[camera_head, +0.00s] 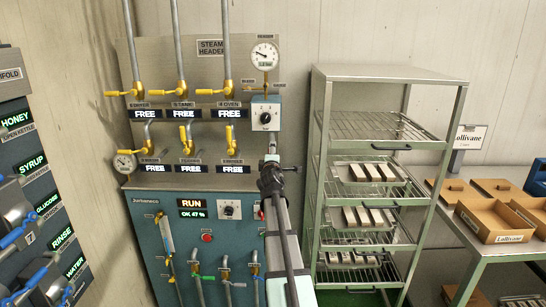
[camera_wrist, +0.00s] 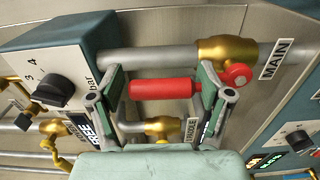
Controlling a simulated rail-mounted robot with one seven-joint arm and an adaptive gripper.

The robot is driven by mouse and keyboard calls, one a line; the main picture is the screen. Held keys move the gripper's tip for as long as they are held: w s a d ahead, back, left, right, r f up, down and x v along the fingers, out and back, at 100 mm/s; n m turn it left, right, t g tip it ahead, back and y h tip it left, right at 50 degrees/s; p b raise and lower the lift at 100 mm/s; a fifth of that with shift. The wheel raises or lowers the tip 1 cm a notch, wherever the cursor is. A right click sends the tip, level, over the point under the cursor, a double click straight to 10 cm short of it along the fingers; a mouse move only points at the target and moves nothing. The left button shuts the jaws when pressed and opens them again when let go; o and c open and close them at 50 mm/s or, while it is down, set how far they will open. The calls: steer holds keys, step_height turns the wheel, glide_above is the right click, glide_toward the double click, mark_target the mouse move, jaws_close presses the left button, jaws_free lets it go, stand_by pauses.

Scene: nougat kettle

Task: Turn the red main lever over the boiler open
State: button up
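The red main lever (camera_wrist: 165,89) shows in the middle of the wrist view. Its grip lies roughly parallel to the grey pipe, and its round red hub (camera_wrist: 238,74) sits on a brass valve body (camera_wrist: 212,50) beside the MAIN label (camera_wrist: 275,58). My gripper (camera_wrist: 160,80) is open, with one finger to each side of the red grip. The right finger overlaps the lever between grip and hub; contact is not clear. In the head view my gripper (camera_head: 271,165) is in front of the panel below the pressure knob box, and my arm hides the lever.
The bar knob (camera_wrist: 54,90) and its box are close to the left finger. Smaller brass valves (camera_wrist: 160,127) lie behind the gripper. In the head view, the steam header gauge (camera_head: 265,55) is above, the blue boiler cabinet (camera_head: 150,240) below, and a tray rack (camera_head: 458,110) stands right.

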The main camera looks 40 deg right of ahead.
steer(key=shift+s+a+f, duration=0.1)
steer(key=v, duration=1.1)
steer(key=shift+s+a, duration=0.25)
steer(key=shift+a, duration=0.05)
